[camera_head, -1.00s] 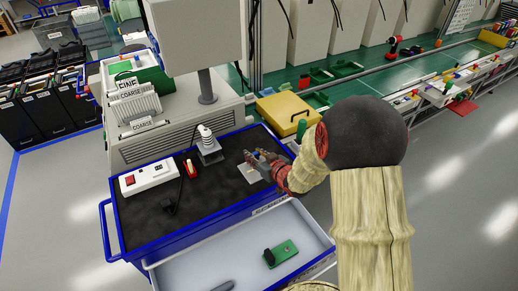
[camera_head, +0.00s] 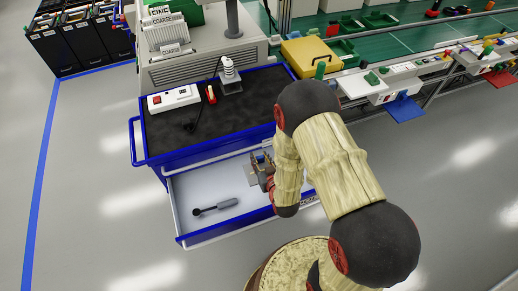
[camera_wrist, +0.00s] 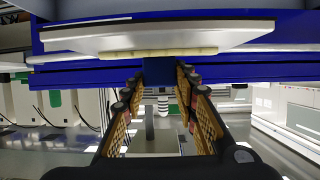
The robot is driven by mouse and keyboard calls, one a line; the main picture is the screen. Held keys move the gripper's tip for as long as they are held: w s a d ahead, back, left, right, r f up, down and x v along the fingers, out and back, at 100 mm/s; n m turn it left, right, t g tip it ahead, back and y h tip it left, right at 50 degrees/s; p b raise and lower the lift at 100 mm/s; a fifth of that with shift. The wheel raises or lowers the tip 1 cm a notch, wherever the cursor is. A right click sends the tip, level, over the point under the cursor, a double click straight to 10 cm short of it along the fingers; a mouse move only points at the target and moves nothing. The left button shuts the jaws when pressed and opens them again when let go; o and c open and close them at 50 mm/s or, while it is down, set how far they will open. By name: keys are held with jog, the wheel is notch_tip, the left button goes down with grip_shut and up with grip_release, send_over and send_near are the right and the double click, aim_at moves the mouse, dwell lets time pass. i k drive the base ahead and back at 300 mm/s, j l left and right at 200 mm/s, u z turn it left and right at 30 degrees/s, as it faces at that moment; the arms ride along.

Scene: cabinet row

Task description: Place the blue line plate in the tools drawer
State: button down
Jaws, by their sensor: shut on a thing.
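The tools drawer (camera_head: 183,196) is pulled out of the blue cart in the head view. My gripper (camera_head: 262,160) is over the right part of the open drawer. It is shut on the blue line plate, whose dark blue block (camera_wrist: 159,71) shows between the fingertips (camera_wrist: 160,88) in the wrist view. A pale flat edge lies just beyond that block. In the head view my fingers and arm hide most of the plate. I cannot tell whether it touches the drawer floor.
A black-and-grey tool (camera_head: 215,207) lies in the left part of the drawer. The cart top (camera_head: 190,127) holds a white power strip (camera_head: 174,98) and a ribbed white part (camera_head: 229,70). My arm covers the drawer's right end. The drawer's left-back floor is clear.

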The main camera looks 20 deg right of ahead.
aim_at(248, 196)
jog(key=z, duration=1.35)
jog(key=k+j+z, duration=0.1)
jog(key=j+z, duration=0.35)
jog(key=k+j+z, duration=0.15)
jog(key=z, duration=0.3)
jog(key=k+j+z, duration=0.2)
jog(key=z, duration=0.25)
jog(key=k+j+z, duration=0.25)
jog(key=z, duration=0.15)
jog(key=k+j+z, duration=0.15)
jog(key=k, duration=0.2)
jog(key=k+j+z, duration=0.1)
jog(key=k, duration=0.2)
jog(key=k+j, duration=0.15)
jog(key=k, duration=0.25)
jog(key=k+j, duration=0.15)
jog(key=k, duration=0.2)
